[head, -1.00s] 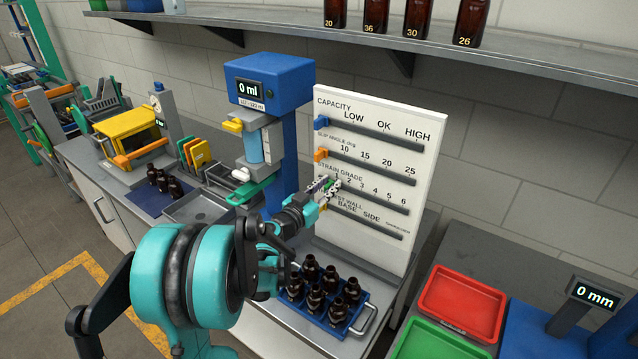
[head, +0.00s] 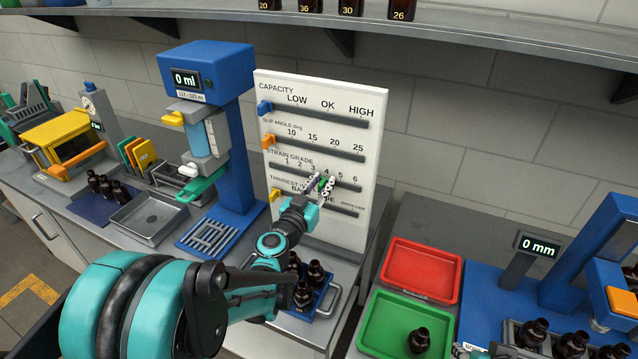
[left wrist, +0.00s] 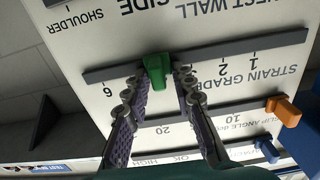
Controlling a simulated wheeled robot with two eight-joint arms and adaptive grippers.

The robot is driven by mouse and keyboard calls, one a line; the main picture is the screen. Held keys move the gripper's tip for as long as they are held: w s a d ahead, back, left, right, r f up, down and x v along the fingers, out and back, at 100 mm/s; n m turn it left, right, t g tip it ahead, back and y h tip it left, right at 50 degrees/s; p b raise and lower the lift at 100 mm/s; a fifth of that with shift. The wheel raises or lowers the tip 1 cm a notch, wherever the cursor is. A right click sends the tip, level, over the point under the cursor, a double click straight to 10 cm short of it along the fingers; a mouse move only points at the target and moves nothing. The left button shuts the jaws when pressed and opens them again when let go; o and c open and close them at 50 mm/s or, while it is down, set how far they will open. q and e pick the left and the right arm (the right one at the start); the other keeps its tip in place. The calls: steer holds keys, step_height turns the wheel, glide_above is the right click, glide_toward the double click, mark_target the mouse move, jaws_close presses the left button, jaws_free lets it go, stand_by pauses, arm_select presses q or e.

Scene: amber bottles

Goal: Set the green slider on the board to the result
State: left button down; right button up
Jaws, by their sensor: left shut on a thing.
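The white board (head: 345,235) stands upright with several slider rails. The green slider (head: 325,185) sits on the STRAIN GRADE rail, at about the 4. My left gripper (head: 321,184) is shut on it, one finger on each side. The left wrist view shows the green slider (left wrist: 157,70) between the fingertips (left wrist: 155,82), upside down, with the 6 on its left and the 2 and 1 on its right. The digits right behind the slider and fingers are hidden there.
A blue slider (head: 264,107), an orange slider (head: 268,141) and a yellow slider (head: 275,195) sit at the left ends of the other rails. A blue bottle rack (head: 325,303) stands below the board. A red tray (head: 420,268) and a green tray (head: 380,335) lie to the right.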

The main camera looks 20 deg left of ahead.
arm_select(q)
steer(key=c, duration=1.6)
jaws_free()
steer(key=shift+o, duration=0.2)
steer(key=shift+s, duration=0.1)
steer(key=s, duration=1.1)
steer(key=shift+s+a, duration=0.4)
steer(key=shift+a, duration=0.05)
